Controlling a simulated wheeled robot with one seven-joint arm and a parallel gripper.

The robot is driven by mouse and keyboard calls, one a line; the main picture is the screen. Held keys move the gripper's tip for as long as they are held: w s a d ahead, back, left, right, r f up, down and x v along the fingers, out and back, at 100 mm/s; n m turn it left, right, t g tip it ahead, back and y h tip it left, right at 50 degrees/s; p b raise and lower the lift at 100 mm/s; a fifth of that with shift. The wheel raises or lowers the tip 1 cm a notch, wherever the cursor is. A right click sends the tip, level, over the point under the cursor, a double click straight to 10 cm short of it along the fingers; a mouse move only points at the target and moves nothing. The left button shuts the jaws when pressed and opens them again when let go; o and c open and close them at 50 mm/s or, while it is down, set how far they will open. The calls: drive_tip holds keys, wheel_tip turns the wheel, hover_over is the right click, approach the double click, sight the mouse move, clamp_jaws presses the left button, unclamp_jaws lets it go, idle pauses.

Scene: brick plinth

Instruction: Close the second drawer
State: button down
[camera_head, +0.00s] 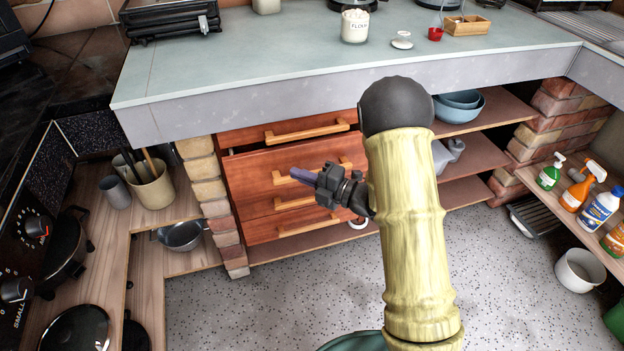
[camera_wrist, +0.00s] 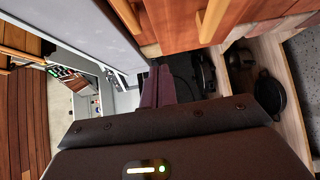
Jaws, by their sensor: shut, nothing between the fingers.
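The reddish wooden drawer unit sits under the counter in the head view, with its drawers stacked. The second drawer (camera_head: 247,175) stands out a little, with a dark gap above its top edge. Its wooden handle (camera_head: 281,178) is partly covered by my gripper. The top drawer (camera_head: 238,137) sits above it and looks flush. My gripper (camera_head: 298,174) has its purple fingers shut and empty, pointing left across the second drawer's front. I cannot tell whether they touch it. In the wrist view the closed fingers (camera_wrist: 158,88) show beside two wooden handles (camera_wrist: 211,22).
A utensil pot (camera_head: 153,188) and metal pan (camera_head: 182,236) stand at left. Open shelves with blue bowls (camera_head: 458,111) are at right. The speckled floor (camera_head: 270,300) in front is clear.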

sight(276, 152)
drive_tip(key=w+a, duration=0.2)
drive_tip(key=w+a+b, duration=0.1)
drive_tip(key=w+a, duration=0.2)
drive_tip(key=shift+w+a, duration=0.1)
drive_tip(key=shift+w, duration=0.15)
drive_tip(key=shift+w+a, duration=0.1)
drive_tip(key=shift+w, duration=0.25)
drive_tip(key=shift+w, duration=0.1)
drive_tip(key=shift+w+a+b, duration=0.15)
drive_tip(key=shift+w+b, duration=0.1)
drive_tip(key=shift+b, duration=0.15)
drive_tip(key=shift+w+a, duration=0.2)
drive_tip(key=shift+w, duration=0.8)
drive_tip(key=shift+s, duration=0.1)
